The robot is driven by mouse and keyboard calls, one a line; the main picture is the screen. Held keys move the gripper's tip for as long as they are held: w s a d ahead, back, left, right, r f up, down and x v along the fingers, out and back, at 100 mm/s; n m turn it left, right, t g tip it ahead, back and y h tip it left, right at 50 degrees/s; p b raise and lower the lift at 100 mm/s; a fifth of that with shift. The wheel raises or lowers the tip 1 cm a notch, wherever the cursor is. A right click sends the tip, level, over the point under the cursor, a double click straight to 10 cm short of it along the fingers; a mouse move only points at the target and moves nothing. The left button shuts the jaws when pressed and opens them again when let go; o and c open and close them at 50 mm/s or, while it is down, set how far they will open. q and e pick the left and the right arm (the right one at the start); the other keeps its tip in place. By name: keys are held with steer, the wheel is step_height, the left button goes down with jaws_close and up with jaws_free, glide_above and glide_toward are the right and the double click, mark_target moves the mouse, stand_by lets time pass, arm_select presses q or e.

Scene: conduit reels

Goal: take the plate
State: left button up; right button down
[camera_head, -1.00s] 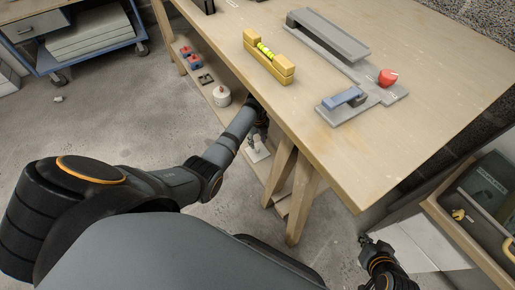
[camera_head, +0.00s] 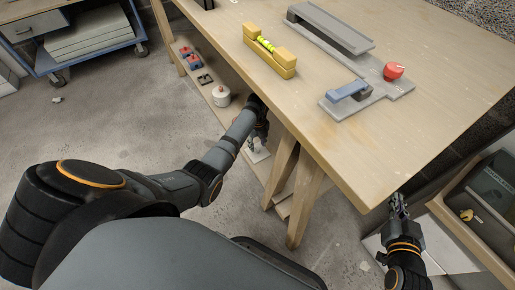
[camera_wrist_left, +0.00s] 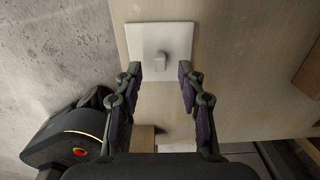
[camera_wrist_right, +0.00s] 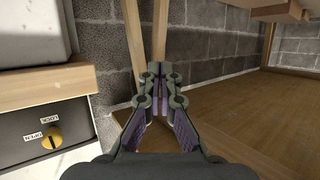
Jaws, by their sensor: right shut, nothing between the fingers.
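The plate (camera_wrist_left: 143,35) is a white square with a grey upright knob (camera_wrist_left: 165,60) at its middle. It lies on the wooden lower shelf, and in the head view (camera_head: 260,155) it shows small below the table edge, partly covered by my gripper. My left gripper (camera_wrist_left: 160,70) is open and empty, pointing at the plate, its fingertips near the plate's close edge on either side of the knob. I cannot tell whether they touch. In the head view it shows under the table (camera_head: 256,143). My right gripper (camera_wrist_right: 155,72) is shut and empty, and it shows near the table's front corner (camera_head: 398,202).
The workbench (camera_head: 400,135) carries a yellow level block (camera_head: 270,60), a grey tool with a blue handle (camera_head: 348,92) and a red knob (camera_head: 393,71). A white spool (camera_head: 221,96) stands on the lower shelf. Trestle legs (camera_head: 303,205) stand right of my left gripper.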

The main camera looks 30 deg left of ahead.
arm_select(q)
step_height(320, 180, down, 3)
steer(key=shift+r+b, duration=0.1)
steer(key=shift+b, duration=0.4)
arm_select(e)
step_height(320, 180, up, 11)
steer(key=w+t, duration=0.2)
steer(key=t, duration=0.3)
steer(key=shift+w+d, duration=0.15)
steer(key=shift+w, duration=0.15)
arm_select(q)
jaws_close()
